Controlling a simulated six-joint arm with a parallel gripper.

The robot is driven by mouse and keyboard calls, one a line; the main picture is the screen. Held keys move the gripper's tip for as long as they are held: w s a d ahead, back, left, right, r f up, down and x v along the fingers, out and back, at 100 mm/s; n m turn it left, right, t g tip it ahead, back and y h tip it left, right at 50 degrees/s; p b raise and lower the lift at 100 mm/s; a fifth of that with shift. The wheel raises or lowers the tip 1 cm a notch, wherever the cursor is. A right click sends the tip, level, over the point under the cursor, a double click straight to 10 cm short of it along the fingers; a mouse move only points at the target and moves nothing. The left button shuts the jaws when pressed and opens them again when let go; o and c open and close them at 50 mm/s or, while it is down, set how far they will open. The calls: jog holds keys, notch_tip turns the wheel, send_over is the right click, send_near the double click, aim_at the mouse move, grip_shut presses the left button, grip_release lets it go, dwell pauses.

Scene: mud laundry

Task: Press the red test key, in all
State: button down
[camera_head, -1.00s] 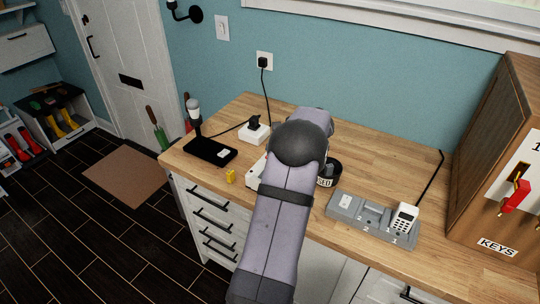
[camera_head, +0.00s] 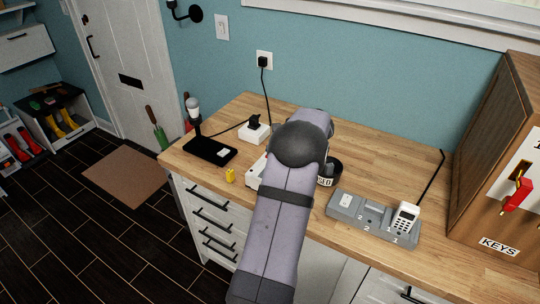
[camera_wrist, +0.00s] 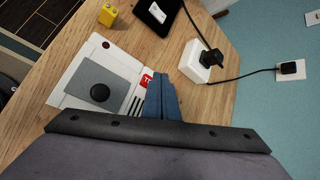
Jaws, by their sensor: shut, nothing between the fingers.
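In the wrist view a white device (camera_wrist: 72,97) lies on the wooden counter, with a grey panel, a black round knob and dark slots. The red key (camera_wrist: 146,80), with a white mark, is at its right edge. My gripper (camera_wrist: 161,78) is shut and empty, its blue fingertips just right of the red key. I cannot tell whether they touch it. A small dark red dot (camera_wrist: 105,44) is at the device's far corner. In the head view my arm hides most of the device (camera_head: 252,172) and the gripper.
A white socket box (camera_wrist: 195,62) with a black plug stands right of the fingers. A grey charging dock (camera_head: 350,207) with a white handset (camera_head: 405,216) and a key cabinet (camera_head: 490,160) are to the right.

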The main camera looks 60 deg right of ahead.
jog(key=shift+f+b, duration=0.4)
jog(key=shift+f, duration=0.1)
dwell(0.7)
jog(key=shift+r, duration=0.2)
jog(key=shift+r+p, duration=0.7)
jog(key=shift+r, duration=0.05)
notch_tip(320, 180, up, 5)
jog(key=p, duration=0.4)
dwell(0.4)
dwell(0.6)
